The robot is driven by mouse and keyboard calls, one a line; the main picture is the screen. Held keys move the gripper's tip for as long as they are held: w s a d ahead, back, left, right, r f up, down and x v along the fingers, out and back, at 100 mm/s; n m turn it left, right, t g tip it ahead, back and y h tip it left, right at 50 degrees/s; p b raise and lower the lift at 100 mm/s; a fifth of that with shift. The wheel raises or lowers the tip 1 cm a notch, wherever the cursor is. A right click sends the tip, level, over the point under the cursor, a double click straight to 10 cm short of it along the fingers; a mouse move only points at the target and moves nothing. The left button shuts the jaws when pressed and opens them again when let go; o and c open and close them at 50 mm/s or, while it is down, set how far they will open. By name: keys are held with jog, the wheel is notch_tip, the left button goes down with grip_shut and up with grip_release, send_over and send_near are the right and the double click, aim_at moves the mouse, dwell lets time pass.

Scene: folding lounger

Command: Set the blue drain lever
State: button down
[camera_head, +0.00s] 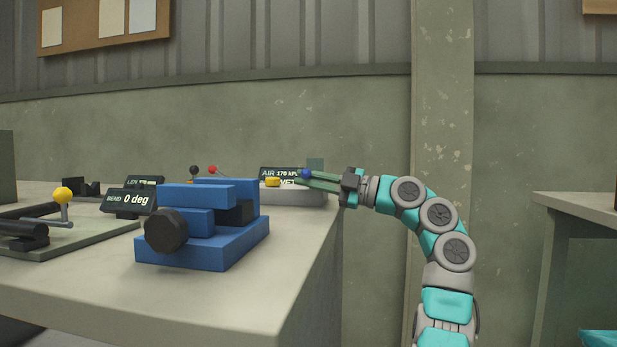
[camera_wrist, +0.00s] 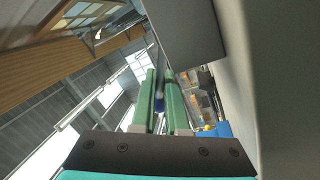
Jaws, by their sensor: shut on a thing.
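The blue drain lever shows as a blue knob (camera_head: 306,174) at the back right of the workbench, beside the grey unit (camera_head: 300,197) with the AIR 170 display. My gripper (camera_head: 310,177) reaches in from the right, with its green fingers closed on the blue knob. In the wrist view, the blue knob (camera_wrist: 159,104) lies between the two green fingers of my gripper (camera_wrist: 163,92). The lever's stem is hidden, so I cannot tell its angle.
A blue vise (camera_head: 205,225) stands at the front of the bench. Left of it are a BEND 0 deg display (camera_head: 129,200) and a yellow-knobbed lever (camera_head: 63,197). A yellow part (camera_head: 272,182), a red knob (camera_head: 212,169) and a black knob (camera_head: 194,170) are near the back.

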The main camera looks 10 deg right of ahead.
jog(key=shift+f, duration=0.1)
dwell(0.4)
jog(key=c, duration=1.2)
grip_release()
jog(key=v, duration=0.8)
